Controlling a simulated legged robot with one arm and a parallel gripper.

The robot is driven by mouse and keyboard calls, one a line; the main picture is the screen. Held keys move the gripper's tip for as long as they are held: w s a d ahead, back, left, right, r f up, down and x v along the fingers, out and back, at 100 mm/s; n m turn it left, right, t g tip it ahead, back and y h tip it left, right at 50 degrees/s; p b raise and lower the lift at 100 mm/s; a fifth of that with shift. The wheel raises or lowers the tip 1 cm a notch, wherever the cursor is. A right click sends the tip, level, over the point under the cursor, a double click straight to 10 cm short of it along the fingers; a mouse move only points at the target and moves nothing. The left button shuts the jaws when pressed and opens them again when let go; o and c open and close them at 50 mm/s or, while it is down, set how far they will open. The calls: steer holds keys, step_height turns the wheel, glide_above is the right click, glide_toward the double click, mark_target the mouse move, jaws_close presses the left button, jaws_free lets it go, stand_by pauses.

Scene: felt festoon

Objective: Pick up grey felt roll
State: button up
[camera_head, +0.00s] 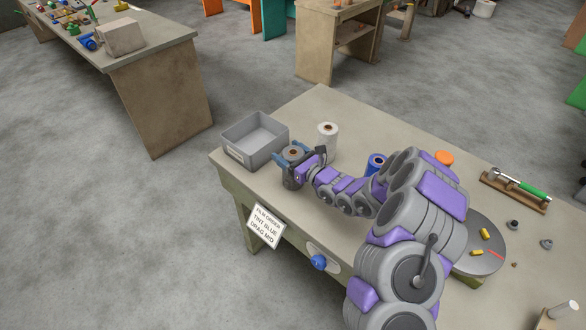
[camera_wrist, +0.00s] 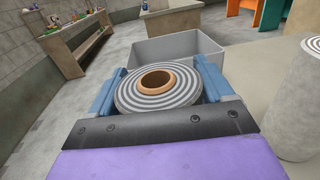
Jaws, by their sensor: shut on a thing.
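The grey felt roll (camera_head: 293,153) stands upright near the left end of the workbench in the head view. In the wrist view its top (camera_wrist: 160,87) shows grey and white spiral rings around a brown core. My gripper (camera_head: 291,158) has one blue finger on each side of the roll and is shut on it. The fingers also show in the wrist view (camera_wrist: 159,92). The roll's lower part is mostly hidden by my gripper, so I cannot tell whether it touches the bench.
An empty grey bin (camera_head: 255,140) stands just beyond the roll. A white roll (camera_head: 328,136) stands to the right, and a blue roll (camera_head: 375,164) is beside my arm. A sign (camera_head: 267,226) hangs on the bench's front. A grey turntable (camera_head: 478,245) lies to the right.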

steer(key=c, duration=1.1)
steer(key=shift+o, duration=0.2)
steer(key=shift+r, duration=0.1)
